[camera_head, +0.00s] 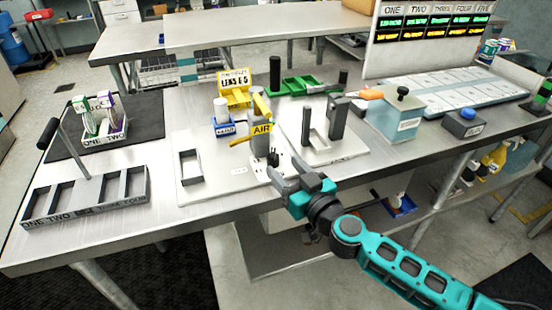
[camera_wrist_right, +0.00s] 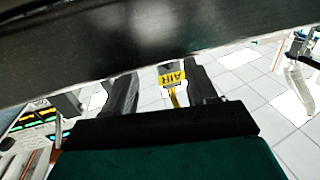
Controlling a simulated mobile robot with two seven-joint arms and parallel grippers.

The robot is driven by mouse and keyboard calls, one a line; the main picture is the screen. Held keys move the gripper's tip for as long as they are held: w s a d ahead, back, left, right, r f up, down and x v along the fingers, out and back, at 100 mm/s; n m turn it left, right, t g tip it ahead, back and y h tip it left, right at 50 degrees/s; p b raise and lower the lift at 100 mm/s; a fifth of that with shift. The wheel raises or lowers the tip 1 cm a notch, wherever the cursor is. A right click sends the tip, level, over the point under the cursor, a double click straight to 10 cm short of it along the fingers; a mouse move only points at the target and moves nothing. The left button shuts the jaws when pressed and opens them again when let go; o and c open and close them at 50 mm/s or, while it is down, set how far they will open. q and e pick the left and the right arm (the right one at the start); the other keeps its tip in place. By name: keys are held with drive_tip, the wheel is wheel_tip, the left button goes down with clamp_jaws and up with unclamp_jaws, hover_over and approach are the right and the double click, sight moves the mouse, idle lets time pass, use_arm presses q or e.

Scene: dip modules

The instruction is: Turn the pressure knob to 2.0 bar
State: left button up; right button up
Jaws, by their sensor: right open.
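A grey post (camera_head: 258,143) with a yellow AIR sign (camera_head: 262,128) and a yellow lever (camera_head: 260,106) stands on a white plate (camera_head: 203,183) on the bench. A blue labelled block (camera_head: 224,128) with a white cylinder (camera_head: 221,107) on top is just behind it. I cannot tell surely which part is the pressure knob, and no pressure reading is legible. My right gripper (camera_head: 273,172) is open, low in front of the post, hiding part of its base. In the right wrist view the AIR sign (camera_wrist_right: 173,78) shows between the spread fingers. My left gripper is out of view.
A grey slotted carrier (camera_head: 85,198) with an upright handle stands at left, near a rack (camera_head: 103,125) on a black mat. A green tray (camera_head: 300,86) and a yellow sign stand behind. Right are a pale box (camera_head: 396,122) and a blue button box (camera_head: 464,123).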

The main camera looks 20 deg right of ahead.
sight(277, 160)
drive_tip(key=shift+x, duration=2.35)
drive_tip(key=shift+d, duration=0.1)
drive_tip(key=c, duration=1)
